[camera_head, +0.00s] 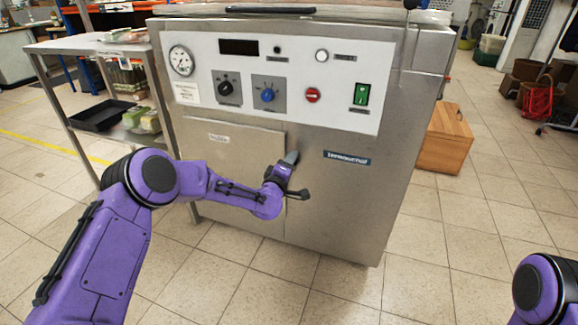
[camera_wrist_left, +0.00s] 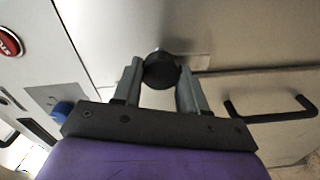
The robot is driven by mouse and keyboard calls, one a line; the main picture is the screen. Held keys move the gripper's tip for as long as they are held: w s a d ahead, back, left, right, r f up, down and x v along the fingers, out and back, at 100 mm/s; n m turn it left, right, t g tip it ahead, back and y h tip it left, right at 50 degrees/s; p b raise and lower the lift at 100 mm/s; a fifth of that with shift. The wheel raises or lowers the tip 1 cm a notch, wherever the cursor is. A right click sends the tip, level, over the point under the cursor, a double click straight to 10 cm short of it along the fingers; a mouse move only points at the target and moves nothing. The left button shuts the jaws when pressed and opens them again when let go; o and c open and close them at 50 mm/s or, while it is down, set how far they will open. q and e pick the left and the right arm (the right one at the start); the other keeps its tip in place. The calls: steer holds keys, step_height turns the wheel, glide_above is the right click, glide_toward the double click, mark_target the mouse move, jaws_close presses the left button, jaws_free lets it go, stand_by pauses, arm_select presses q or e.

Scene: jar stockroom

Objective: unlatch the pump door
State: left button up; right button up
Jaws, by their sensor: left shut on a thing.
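The pump door (camera_head: 245,142) is a grey metal panel low on the front of the steel cabinet. It looks closed; its lower part is partly covered by my left arm. My left gripper (camera_head: 292,176) is at the door's right edge. In the left wrist view its two grey fingers (camera_wrist_left: 161,82) are shut on a dark round latch knob (camera_wrist_left: 161,68), one on each side. The knob is hidden in the head view. A black bar handle (camera_wrist_left: 270,117) shows on the door in the wrist view. My right gripper is out of view.
Above the door, the white control panel (camera_head: 290,62) carries a gauge, knobs and switches. A metal shelf rack (camera_head: 85,45) with a black tray (camera_head: 100,116) stands close at the left. A wooden box (camera_head: 445,140) is at the right. The tiled floor in front is clear.

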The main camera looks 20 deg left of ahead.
arm_select(q)
steer(key=shift+f+n, duration=0.15)
steer(key=shift+n, duration=0.35)
stand_by(0.3)
steer(key=o, duration=1.1)
steer(key=shift+c, duration=0.2)
steer(key=s+p, duration=0.1)
steer(key=s, duration=0.9)
steer(key=shift+s+a+p, duration=0.2)
steer(key=shift+s+p, duration=0.1)
